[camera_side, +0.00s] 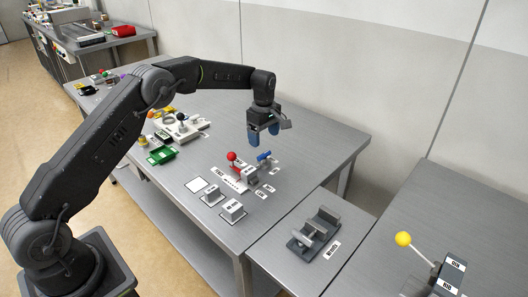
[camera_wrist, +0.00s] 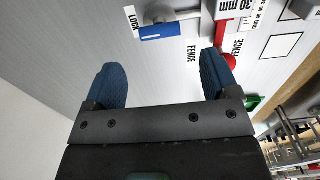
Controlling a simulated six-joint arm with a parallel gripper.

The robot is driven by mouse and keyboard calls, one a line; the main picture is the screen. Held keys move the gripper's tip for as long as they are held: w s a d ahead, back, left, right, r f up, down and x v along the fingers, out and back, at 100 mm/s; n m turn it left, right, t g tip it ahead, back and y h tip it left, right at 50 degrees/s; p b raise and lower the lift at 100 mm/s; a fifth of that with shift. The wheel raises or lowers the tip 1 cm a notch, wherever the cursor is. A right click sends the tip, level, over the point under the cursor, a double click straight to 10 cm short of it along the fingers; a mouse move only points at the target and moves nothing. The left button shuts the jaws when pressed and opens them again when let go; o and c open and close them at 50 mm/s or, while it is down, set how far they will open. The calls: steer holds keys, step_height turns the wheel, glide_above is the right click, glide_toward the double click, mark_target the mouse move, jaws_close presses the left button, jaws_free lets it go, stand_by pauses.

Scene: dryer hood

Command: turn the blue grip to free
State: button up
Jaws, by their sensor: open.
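The blue grip (camera_side: 264,156) sits on a small grey fixture on the metal table in the side view. It also shows in the wrist view (camera_wrist: 161,31), lying beside a LOCK label (camera_wrist: 132,20) at its left end. I cannot make out a label reading free. My gripper (camera_side: 264,136) hangs above and near the blue grip, apart from it. In the wrist view my gripper (camera_wrist: 162,75) is open with two blue fingers spread and nothing between them. The blue grip lies beyond the fingertips.
A red ball knob (camera_side: 231,156) stands just left of the blue grip, with a FENCE label (camera_wrist: 237,47) near it. A yellow-ball lever (camera_side: 403,239) stands at the right. The table's back right is clear.

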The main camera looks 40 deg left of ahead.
mark_target(264, 157)
step_height(264, 157, down, 7)
steer(key=shift+r, duration=0.15)
steer(key=c, duration=0.9)
